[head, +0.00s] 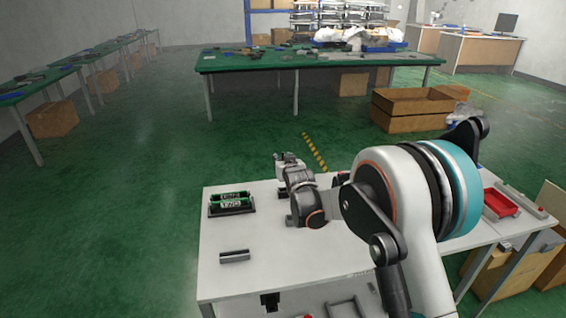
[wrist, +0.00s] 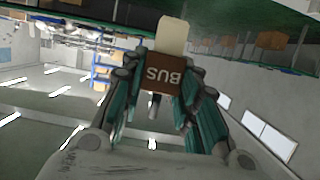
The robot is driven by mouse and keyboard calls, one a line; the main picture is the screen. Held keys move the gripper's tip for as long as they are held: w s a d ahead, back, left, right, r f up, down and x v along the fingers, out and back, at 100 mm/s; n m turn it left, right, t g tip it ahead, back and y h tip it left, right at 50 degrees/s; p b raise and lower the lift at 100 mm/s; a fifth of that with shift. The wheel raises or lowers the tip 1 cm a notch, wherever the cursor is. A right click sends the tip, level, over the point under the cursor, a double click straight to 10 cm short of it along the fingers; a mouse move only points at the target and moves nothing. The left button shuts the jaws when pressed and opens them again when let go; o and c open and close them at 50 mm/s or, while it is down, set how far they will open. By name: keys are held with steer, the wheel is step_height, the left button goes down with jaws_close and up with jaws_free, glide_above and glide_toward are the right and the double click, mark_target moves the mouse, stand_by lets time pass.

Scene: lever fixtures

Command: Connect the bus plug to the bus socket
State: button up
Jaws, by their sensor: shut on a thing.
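The bus plug (wrist: 164,72) is a brown block marked "BUS" with a cream end, seen in the wrist view. My gripper (wrist: 160,90) is shut on it, with teal-padded fingers at both sides. The lettering appears upside down there. In the head view my gripper (head: 286,160) is over the far edge of the white table, and the plug is too small to make out. No part marked as the bus socket can be read. A dark fixture (head: 231,204) with green labelled pieces, one reading "TWO", stands left of my gripper.
A red tray (head: 500,203) is at the right. My arm hides much of the table's right side. A green-topped bench (head: 320,58) and cardboard boxes (head: 412,108) stand farther back.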

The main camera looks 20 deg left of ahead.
steer(key=shift+f+b, duration=1.7)
steer(key=shift+f, duration=1.15)
steer(key=shift+f+b, duration=0.85)
steer(key=shift+f, duration=0.25)
steer(key=shift+r, duration=0.15)
steer(key=shift+r+p, duration=0.4)
steer(key=shift+r, duration=0.35)
steer(key=shift+b, duration=0.3)
stand_by(1.4)
steer(key=shift+f, duration=0.95)
steer(key=o, duration=1)
